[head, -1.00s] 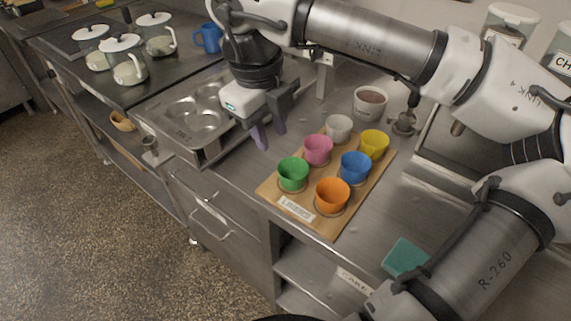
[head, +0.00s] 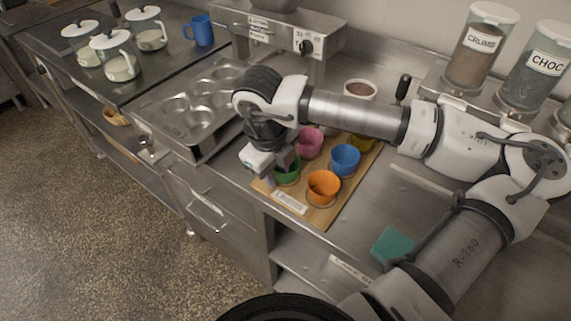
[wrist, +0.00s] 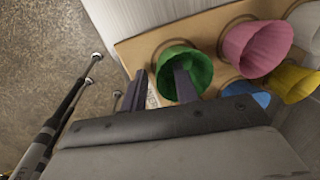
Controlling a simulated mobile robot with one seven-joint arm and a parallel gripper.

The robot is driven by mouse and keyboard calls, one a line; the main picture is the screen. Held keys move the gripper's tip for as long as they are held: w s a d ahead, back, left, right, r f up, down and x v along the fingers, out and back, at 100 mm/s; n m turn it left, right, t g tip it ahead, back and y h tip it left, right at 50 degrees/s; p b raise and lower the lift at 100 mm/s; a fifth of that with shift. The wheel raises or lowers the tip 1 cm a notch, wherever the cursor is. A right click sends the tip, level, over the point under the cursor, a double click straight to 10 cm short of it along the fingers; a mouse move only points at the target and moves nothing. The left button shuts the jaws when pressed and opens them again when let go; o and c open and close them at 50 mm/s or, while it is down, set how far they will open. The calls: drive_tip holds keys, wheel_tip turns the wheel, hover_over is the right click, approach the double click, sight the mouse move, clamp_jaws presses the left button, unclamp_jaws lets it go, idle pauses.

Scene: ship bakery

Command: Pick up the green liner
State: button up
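The green liner (head: 289,177) stands in the front left place of the wooden board, partly hidden behind my gripper (head: 281,174) in the head view. In the wrist view the green liner (wrist: 192,66) is upright with its mouth facing the camera. My gripper (wrist: 160,82) is open there. One finger reaches into the liner's mouth and the other is outside its left side, so the liner's wall lies between them. I cannot tell whether either finger touches the wall.
The wooden board (head: 333,211) also holds pink (head: 309,143), blue (head: 345,160), orange (head: 323,187) and yellow (head: 362,143) liners close by. A white liner (wrist: 308,25) shows in the wrist view.

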clamp_jaws()
idle(0.5)
